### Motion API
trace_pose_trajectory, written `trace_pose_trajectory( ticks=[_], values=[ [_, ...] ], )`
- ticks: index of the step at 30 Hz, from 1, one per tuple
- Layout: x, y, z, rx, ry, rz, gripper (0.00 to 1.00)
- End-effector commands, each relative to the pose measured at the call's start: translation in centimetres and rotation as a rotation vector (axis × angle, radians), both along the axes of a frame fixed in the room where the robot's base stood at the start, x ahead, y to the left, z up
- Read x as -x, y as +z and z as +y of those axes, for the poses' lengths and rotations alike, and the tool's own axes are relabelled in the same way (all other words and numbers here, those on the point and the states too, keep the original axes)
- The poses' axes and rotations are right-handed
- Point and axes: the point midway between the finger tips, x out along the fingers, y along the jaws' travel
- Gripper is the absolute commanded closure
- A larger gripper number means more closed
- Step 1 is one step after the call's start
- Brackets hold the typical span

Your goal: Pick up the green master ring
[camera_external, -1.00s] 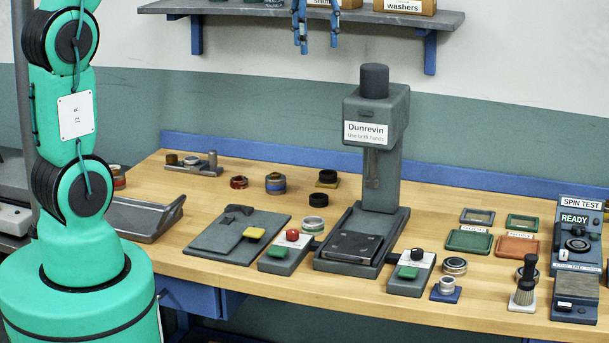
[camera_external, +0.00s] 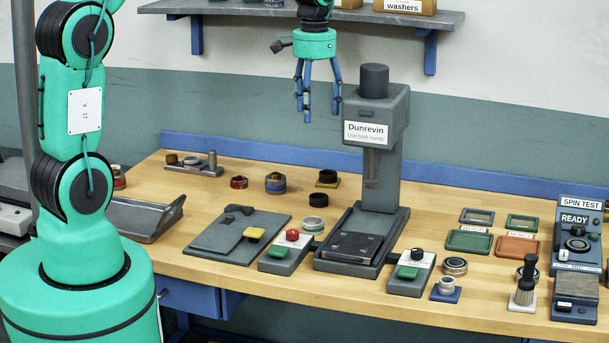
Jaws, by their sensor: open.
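My gripper (camera_external: 318,116) hangs open and empty, fingers pointing down, well above the back of the bench and left of the press head.
The grey Dunrevin press (camera_external: 383,180) stands tall just right of my gripper. A wall shelf (camera_external: 300,16) with boxes is behind and above. Button boxes (camera_external: 288,254) and a grey plate (camera_external: 222,240) occupy the front. The green tray (camera_external: 469,242) and spin tester (camera_external: 577,260) stand at right.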

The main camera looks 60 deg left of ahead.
Motion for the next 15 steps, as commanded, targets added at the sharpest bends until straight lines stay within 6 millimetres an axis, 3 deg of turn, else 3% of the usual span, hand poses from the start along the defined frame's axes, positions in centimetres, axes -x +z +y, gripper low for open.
trace_pose_trajectory(
  ticks=[3,7,10,15],
  values=[
    [0.2,-6.1,-0.1,0.003,0.0,0.008,0.34],
    [0.2,-11.8,-0.1,0.003,0.0,0.006,0.34],
    [0.0,-14.1,0.0,0.001,0.0,0.003,0.34],
    [0.0,-15.3,0.0,0.0,0.0,0.0,0.34]
  ],
)
